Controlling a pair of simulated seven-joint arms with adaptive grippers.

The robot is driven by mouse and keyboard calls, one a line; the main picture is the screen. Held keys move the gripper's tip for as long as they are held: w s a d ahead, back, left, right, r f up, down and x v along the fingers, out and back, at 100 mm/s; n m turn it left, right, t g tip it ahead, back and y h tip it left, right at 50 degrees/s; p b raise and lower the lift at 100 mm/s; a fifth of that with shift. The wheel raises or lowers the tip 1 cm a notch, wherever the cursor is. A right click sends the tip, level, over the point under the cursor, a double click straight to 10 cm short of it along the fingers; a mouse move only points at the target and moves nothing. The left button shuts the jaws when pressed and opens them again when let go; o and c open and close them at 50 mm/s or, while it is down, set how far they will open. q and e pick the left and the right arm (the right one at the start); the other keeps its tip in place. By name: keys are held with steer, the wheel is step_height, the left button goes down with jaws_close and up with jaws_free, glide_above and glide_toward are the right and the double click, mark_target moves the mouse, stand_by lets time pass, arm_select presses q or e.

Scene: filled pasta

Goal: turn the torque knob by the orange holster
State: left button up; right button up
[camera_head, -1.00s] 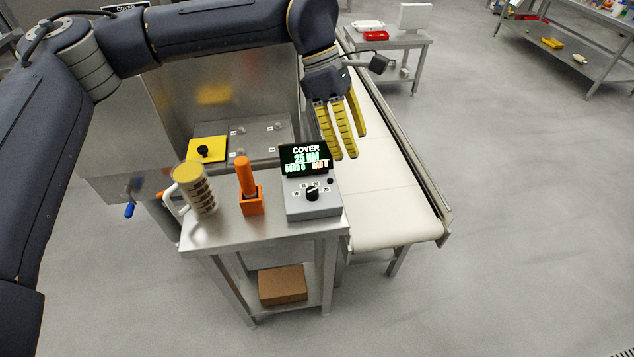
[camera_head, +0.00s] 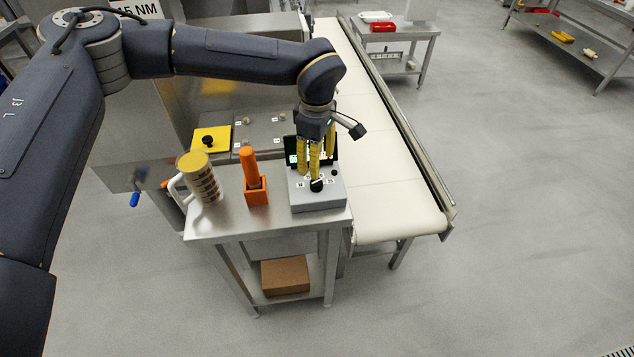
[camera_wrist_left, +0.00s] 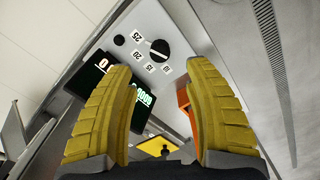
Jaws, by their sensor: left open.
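The black torque knob (camera_head: 316,185) sits on top of a grey control box (camera_head: 318,201) at the right of the small steel table. The orange holster (camera_head: 257,192), holding an orange-handled tool (camera_head: 249,165), stands left of the box. My left gripper (camera_head: 315,176) points down just above and behind the knob. In the left wrist view the knob (camera_wrist_left: 160,50) lies beyond the two yellow fingers (camera_wrist_left: 158,82), which are apart with nothing between them. Numbers 25, 20, 15 and 10 surround the knob. The display (camera_head: 294,152) is partly hidden behind the fingers. My right gripper is not in view.
A patterned mug (camera_head: 199,180) stands at the table's left. A yellow plate with a black knob (camera_head: 210,139) lies on the machine behind. A white conveyor (camera_head: 385,190) runs along the right. A brown box (camera_head: 285,275) is on the lower shelf.

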mark_target(317, 181)
arm_select(q)
step_height(317, 181, down, 9)
steer(key=shift+r, duration=0.1)
stand_by(0.3)
steer(key=shift+o, duration=0.2)
jaws_close()
stand_by(0.3)
